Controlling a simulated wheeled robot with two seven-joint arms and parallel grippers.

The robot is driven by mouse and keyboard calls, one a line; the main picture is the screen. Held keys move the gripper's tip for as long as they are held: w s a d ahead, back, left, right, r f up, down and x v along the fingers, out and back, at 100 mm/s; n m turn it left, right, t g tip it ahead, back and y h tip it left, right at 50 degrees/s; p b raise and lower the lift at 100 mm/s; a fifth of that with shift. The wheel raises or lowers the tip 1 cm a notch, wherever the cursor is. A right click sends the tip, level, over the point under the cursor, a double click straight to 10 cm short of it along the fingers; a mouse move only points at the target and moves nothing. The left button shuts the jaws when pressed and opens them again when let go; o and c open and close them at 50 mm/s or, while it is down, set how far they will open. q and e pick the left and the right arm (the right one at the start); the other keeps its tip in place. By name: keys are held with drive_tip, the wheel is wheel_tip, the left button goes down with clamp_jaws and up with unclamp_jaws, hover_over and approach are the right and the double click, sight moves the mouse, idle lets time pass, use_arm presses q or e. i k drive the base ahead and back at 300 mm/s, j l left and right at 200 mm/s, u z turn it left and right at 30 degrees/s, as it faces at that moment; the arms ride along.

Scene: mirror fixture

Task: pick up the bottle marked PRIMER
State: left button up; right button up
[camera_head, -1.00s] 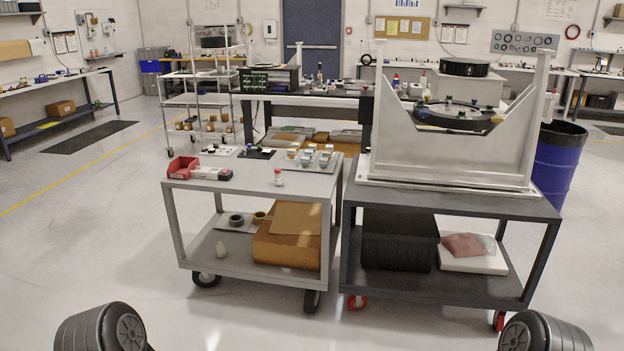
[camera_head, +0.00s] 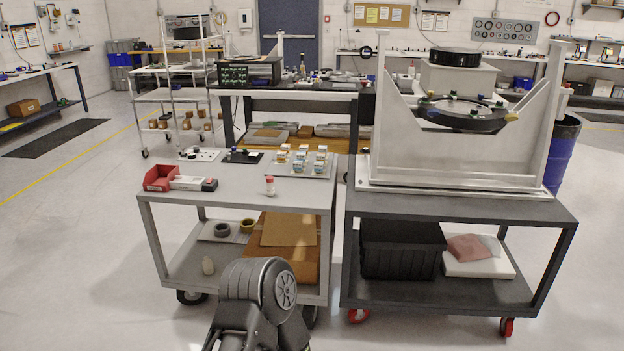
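A dark link of my arm, apparently the left, rises in front of the cart's lower right part. Neither gripper shows in the view.
A red bin (camera_head: 159,178), a plate of small blocks (camera_head: 303,162) and a dark mat (camera_head: 242,156) share the cart top. A dark cart (camera_head: 455,208) with a large metal fixture (camera_head: 460,158) stands close on the right. Floor at left is clear.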

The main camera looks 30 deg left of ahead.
sight(270, 187)
drive_tip(key=i+j, duration=0.2)
drive_tip(key=j, duration=0.2)
drive_tip(key=i+j+z, duration=0.15)
drive_tip(key=j, duration=0.25)
drive_tip(key=i+j, duration=0.2)
drive_tip(key=j, duration=0.2)
drive_tip(key=i+j+z, duration=0.15)
drive_tip(key=j, duration=0.3)
drive_tip(key=i+j, duration=0.15)
drive_tip(key=j, duration=0.25)
drive_tip(key=i+j+z, duration=0.15)
drive_tip(key=j, duration=0.3)
drive_tip(key=i+j, duration=0.1)
drive_tip(key=j, duration=0.35)
drive_tip(key=i+j, duration=0.1)
drive_tip(key=j, duration=0.35)
drive_tip(key=i+j, duration=0.15)
drive_tip(key=j, duration=0.3)
drive_tip(key=z, duration=0.05)
